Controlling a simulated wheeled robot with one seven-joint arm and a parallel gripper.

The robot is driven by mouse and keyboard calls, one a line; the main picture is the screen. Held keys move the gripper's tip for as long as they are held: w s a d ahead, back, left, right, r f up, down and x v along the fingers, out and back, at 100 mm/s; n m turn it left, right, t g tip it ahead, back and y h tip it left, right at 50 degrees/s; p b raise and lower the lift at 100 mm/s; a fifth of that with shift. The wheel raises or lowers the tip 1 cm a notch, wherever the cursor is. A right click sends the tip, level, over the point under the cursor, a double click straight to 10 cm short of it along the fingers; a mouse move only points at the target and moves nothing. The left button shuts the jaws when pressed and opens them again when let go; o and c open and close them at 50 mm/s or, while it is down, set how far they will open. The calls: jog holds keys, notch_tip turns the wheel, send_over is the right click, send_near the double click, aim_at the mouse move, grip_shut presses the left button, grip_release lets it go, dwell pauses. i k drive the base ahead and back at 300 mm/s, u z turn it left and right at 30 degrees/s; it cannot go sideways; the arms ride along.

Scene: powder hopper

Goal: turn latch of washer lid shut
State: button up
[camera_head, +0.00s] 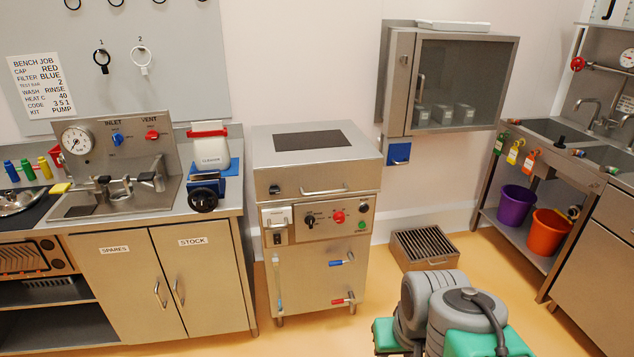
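The washer (314,270) is a steel cabinet on legs in the middle of the head view. Its lid (262,143), with a dark panel on top, lies flat and looks down on the body. A small black latch (275,190) sits at the left of the lid's front face; its exact turn is too small to tell. A bar handle (323,191) is to the right of it. My folded grey and green arm shows at the bottom right, in front of the washer and apart from it. My gripper is not in view.
A control panel with a red knob (339,216) is below the lid. Blue (336,263) and red (339,301) valve handles stick out lower down. A steel counter (160,285) stands left. A floor grate (424,247) lies right, below a glass-fronted wall cabinet (450,85).

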aim_at(275, 189)
jog(key=z, duration=0.35)
jog(key=i, duration=1.1)
jog(key=u, duration=3.4)
